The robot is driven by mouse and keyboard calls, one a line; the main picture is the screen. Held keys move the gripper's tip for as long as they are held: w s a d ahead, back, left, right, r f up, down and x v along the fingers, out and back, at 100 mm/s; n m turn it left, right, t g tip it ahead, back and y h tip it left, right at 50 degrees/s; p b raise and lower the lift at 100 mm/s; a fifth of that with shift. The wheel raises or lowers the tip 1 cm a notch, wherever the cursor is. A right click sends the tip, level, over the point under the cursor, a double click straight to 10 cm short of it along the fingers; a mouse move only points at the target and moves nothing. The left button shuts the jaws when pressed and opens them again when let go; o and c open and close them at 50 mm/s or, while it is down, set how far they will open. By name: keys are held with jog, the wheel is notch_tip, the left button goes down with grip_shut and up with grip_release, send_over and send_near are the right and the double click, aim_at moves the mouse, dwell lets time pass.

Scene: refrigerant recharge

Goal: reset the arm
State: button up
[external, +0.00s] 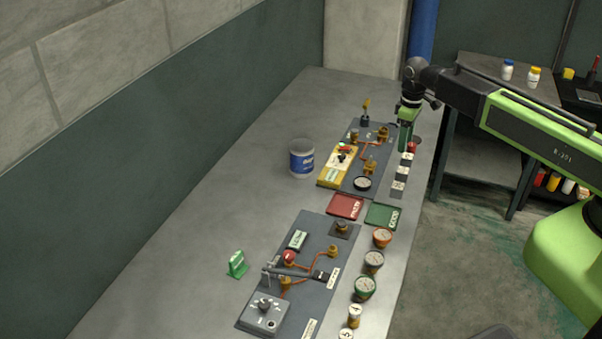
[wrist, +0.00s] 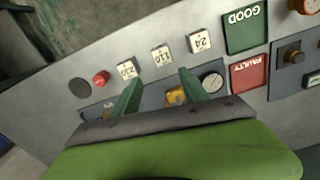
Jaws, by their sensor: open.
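My gripper (external: 405,138) hangs at the far right end of the long grey bench in the external view, above its right edge. In the wrist view my gripper (wrist: 158,78) is open, with its two green fingers spread apart and nothing between them. The small white labelled blocks (wrist: 162,56) lie in a row beyond the fingertips. A red button (wrist: 101,78) is beside the row, left of the fingers. My arm reaches in from the right. The fingertips' exact height above the bench is hard to tell.
Red (external: 345,206) and green (external: 384,215) trays lie mid-bench between two dark boards with copper pipes (external: 362,150) (external: 318,258). Several round gauges (external: 365,287) line the front right edge. A white-blue tub (external: 301,158) and green stand (external: 237,264) sit left. The bench's left side is mostly clear.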

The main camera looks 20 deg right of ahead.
jog(key=s+d+f+m+b, duration=0.1)
jog(key=s+d+f+m, duration=0.1)
jog(key=s+d+m, duration=0.5)
jog(key=s+d, duration=0.3)
jog(key=d, duration=0.4)
jog(key=shift+s+f, duration=0.15)
jog(key=shift+f, duration=0.05)
jog(key=shift+c, duration=0.3)
dwell(1.1)
